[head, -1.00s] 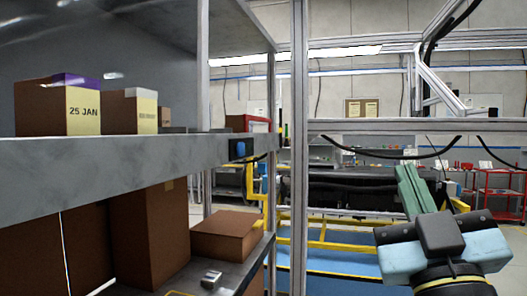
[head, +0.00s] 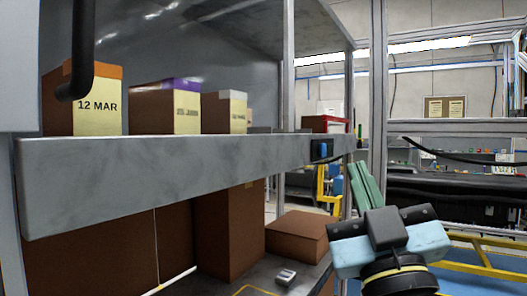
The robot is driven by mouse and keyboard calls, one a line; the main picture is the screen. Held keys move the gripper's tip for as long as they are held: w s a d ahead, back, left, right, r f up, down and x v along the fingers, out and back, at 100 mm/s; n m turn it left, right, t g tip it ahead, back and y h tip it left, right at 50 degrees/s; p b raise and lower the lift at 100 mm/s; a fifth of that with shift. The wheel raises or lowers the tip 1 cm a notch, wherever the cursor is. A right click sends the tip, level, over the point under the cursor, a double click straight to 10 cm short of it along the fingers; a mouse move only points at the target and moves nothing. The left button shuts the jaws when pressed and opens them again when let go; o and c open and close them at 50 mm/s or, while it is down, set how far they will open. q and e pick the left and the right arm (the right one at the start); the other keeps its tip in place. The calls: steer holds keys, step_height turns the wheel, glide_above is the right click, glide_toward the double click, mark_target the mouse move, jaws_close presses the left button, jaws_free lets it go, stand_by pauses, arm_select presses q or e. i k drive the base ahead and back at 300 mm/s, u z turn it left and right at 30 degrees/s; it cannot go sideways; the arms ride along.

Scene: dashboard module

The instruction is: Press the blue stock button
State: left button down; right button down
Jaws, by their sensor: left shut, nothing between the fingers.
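The blue stock button (head: 323,149) sits in a dark housing on the front edge of the grey shelf (head: 190,165), near the shelf's right end.
Labelled boxes stand on the shelf, including one marked 12 MAR (head: 97,105). Brown cartons (head: 230,230) and a small metal item (head: 286,276) are on the lower level. An upright metal post (head: 377,90) stands right of the shelf. A black bar (head: 80,75) hangs at upper left.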

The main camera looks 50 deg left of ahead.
mark_target(322, 150)
steer(key=u, duration=0.2)
steer(key=i, duration=1.2)
steer(key=z, duration=1.05)
steer(key=i, duration=0.7)
steer(key=u, duration=2.05)
